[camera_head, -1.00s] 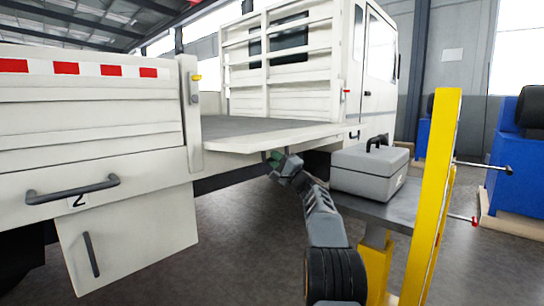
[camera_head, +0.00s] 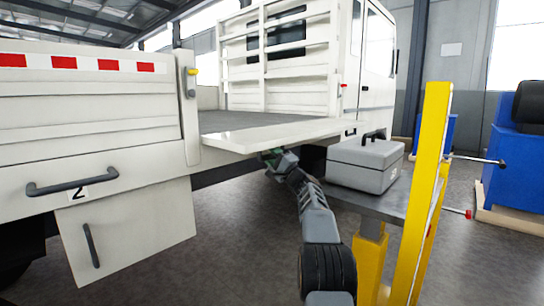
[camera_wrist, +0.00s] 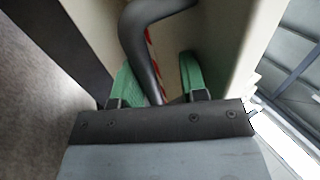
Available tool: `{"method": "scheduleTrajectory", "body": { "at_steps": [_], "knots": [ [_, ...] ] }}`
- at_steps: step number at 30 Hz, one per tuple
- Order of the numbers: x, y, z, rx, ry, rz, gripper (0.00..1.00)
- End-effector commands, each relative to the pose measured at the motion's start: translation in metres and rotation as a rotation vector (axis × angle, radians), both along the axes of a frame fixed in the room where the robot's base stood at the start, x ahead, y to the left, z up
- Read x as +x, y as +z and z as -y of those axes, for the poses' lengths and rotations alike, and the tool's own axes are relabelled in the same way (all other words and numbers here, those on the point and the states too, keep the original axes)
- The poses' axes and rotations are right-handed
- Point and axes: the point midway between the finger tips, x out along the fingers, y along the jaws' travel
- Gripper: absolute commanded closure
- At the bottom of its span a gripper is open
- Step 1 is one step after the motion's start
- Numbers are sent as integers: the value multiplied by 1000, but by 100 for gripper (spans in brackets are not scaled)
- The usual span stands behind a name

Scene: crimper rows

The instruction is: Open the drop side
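The drop side (camera_head: 270,137) of the white truck bed is swung out and down to about level, its upper surface showing beside the bed floor. My gripper (camera_head: 275,160) is under its outer part. In the wrist view a dark curved handle (camera_wrist: 143,48) passes between the two green fingers of my gripper (camera_wrist: 158,80). The fingers stand apart, with a gap between the handle and the right finger. The handle is close to the left finger; I cannot tell whether they touch. In the head view the panel hides this handle.
A closed side panel (camera_head: 90,115) with a dark handle and label 2 stands at left, beside a post (camera_head: 188,105) with a yellow latch. A grey toolbox (camera_head: 365,164) sits on a stand right of my arm, behind a yellow post (camera_head: 425,190). Blue machines stand at far right.

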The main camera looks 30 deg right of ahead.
Motion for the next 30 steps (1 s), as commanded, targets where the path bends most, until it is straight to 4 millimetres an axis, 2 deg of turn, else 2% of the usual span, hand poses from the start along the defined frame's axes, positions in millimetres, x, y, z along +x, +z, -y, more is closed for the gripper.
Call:
{"method": "scheduleTrajectory", "body": {
  "at_steps": [11,30],
  "knots": [
    [-9,-2,2,-4,1,4,59],
    [-102,-54,32,1,-4,0,59]
  ]
}}
